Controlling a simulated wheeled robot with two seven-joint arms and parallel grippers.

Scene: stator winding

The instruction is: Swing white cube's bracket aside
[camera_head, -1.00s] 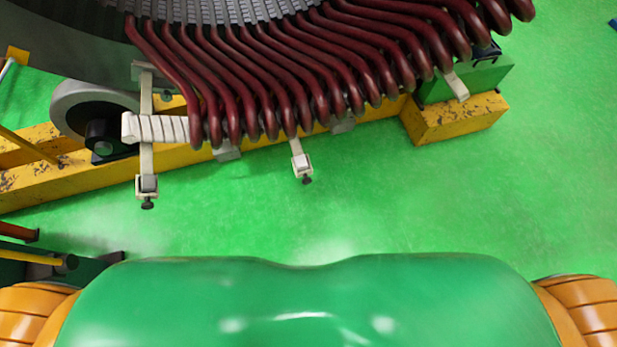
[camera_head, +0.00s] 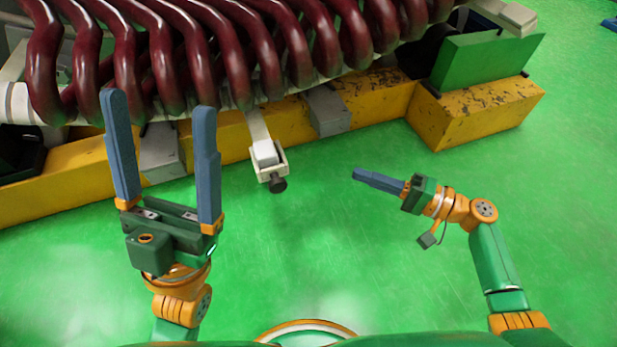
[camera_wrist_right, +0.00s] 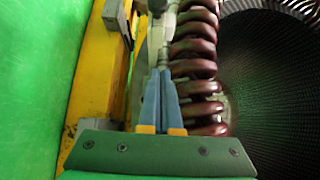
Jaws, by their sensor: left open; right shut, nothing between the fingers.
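A bracket (camera_head: 258,125) hangs down from below the dark red coils in the head view. It carries a white cube (camera_head: 264,152) and a black knob (camera_head: 278,184) at its lower end. My left gripper (camera_head: 160,102) is open and empty, left of the bracket and apart from it, its fingers pointing up in front of the coils. My right gripper (camera_head: 357,174) is shut and empty, right of the knob, with a clear gap. In the right wrist view its blue fingers (camera_wrist_right: 161,72) are together. A pale bar beyond their tips cannot be told for certain.
The dark red coils (camera_head: 215,50) run across the top. A scuffed yellow beam (camera_head: 370,110) lies below them, with a grey block (camera_head: 328,112) on its side. A green block (camera_head: 485,60) stands at the right. Another white-ended bracket (camera_head: 515,18) is behind it. The green floor is clear.

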